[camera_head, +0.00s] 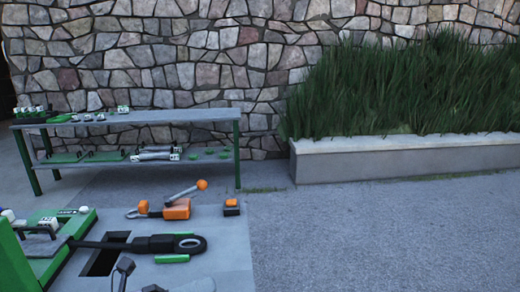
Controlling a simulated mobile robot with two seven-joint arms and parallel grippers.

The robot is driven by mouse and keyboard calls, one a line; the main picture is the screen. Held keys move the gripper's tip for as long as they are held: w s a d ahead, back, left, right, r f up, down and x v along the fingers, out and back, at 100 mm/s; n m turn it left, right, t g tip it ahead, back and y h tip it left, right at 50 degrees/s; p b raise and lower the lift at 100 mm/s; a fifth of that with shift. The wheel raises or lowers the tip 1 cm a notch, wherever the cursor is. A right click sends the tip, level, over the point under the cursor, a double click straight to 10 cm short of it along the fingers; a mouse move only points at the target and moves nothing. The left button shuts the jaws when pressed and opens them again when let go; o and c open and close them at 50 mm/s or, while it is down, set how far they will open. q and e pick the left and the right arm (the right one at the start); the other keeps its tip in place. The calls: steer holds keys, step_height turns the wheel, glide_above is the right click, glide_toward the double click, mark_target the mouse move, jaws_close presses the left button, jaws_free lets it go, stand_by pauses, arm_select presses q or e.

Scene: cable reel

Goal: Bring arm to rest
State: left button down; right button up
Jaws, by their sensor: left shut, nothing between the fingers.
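My left gripper (125,267) shows only in part at the bottom edge of the head view, low in front of the grey work surface (228,262). Its dark grey parts are small and cut off by the frame edge. It is shut with nothing in it, and it appears apart from the things on the surface. My right gripper is not in view.
A green-legged table (190,116) and a planter (400,160) stand behind. Paving at right is clear.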

arm_select(q)
steer(key=s+a+f+n+t+y, duration=0.1)
steer(key=a+f+n+t+y, duration=0.45)
steer(key=n, duration=0.75)
steer(key=s+a+f+n+t+y, duration=0.1)
steer(key=a+f+n+t+y, duration=0.15)
steer(key=f+n+y, duration=0.8)
steer(key=s+a+f+n+g, duration=0.2)
steer(key=s+f+n+g, duration=0.3)
steer(key=s+f+n, duration=0.6)
steer(key=shift+s+n, duration=0.55)
steer(key=shift+s, duration=0.15)
steer(key=c, duration=1.8)
jaws_free()
